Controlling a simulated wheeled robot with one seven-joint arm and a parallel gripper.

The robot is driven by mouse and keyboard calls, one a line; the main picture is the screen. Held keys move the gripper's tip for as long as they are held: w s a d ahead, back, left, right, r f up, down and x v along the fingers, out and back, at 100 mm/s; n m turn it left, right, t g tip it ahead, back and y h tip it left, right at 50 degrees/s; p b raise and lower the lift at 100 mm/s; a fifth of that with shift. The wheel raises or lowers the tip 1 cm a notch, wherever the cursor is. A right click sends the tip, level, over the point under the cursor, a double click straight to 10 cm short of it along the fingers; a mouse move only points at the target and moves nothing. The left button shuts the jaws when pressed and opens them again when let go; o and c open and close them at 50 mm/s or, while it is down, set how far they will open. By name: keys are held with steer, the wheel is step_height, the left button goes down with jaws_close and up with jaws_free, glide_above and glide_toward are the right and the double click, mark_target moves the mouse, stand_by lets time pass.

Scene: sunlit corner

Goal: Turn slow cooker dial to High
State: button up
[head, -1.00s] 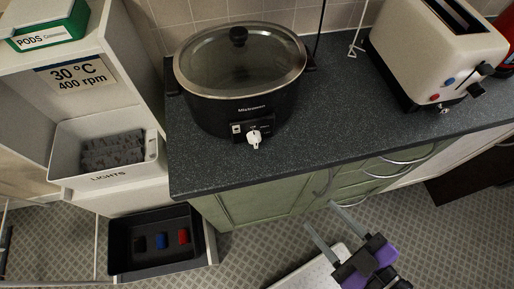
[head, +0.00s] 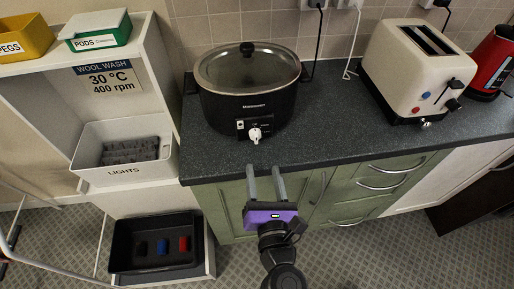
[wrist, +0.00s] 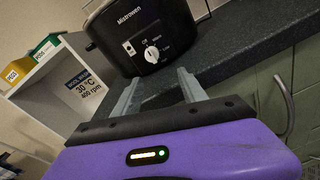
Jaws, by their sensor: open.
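The black slow cooker (head: 247,103) with a glass lid stands on the dark counter at the left end. Its white dial (head: 255,134) is on the front panel, with a pointer tab that hangs roughly downward in the head view. The dial (wrist: 152,54) also shows in the wrist view, with small label text around it; "Off" and "Warm" are just readable. My gripper (head: 265,171) is open and empty, in front of the counter edge and below the dial. Its two grey fingers (wrist: 158,84) point toward the cooker and are apart from the dial.
A cream toaster (head: 414,70) and a red kettle (head: 491,62) stand on the counter at the right. Green cabinets (head: 232,209) with handles lie below. A white shelf unit (head: 157,75) with bins stands at the left. The counter (head: 335,130) between cooker and toaster is clear.

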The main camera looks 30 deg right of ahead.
mark_target(256, 141)
steer(key=shift+w+a+r+n+t+h, duration=0.2)
steer(key=shift+w+r+n+t+h, duration=0.15)
steer(key=shift+w+r, duration=0.55)
steer(key=shift+w+d+r, duration=0.1)
steer(key=shift+w+r, duration=0.05)
steer(key=shift+p+x, duration=0.65)
steer(key=shift+x, duration=2.9)
jaws_close()
